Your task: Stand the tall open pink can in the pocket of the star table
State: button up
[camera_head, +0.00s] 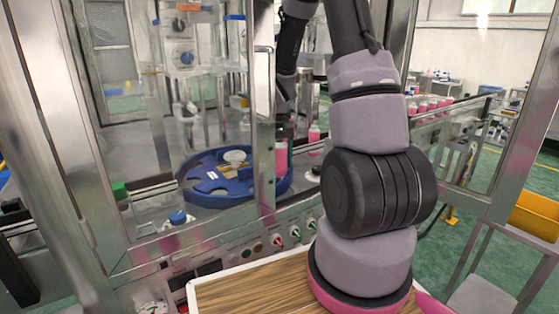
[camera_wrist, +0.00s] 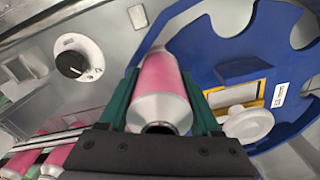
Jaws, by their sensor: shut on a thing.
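The pink can (camera_wrist: 162,85), with a silvery shoulder and a dark round mouth facing the camera, is between the green fingers of my gripper (camera_wrist: 162,98) in the wrist view. My gripper is shut on it. In the head view the pink can (camera_head: 281,158) shows behind the clear door's frame, at the right side of the blue star table (camera_head: 205,195). The star table (camera_wrist: 225,55) has rounded pockets along its rim; in the wrist view the can overlaps its left edge. The can's base is hidden, so I cannot tell whether it is in a pocket.
A white knob (camera_wrist: 250,125) stands on the star table. A black dial (camera_wrist: 70,63) is on the grey panel. More pink cans (camera_wrist: 53,160) stand at the wrist view's lower left. In the head view, the metal door frame (camera_head: 264,140) stands close to the can.

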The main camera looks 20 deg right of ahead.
aim_at(280, 144)
jog(key=shift+f, duration=0.1)
jog(key=o, duration=1.5)
jog(key=shift+c, duration=0.2)
notch_tip(280, 144, up, 11)
jog(key=shift+f, duration=0.1)
jog(key=shift+s, duration=0.1)
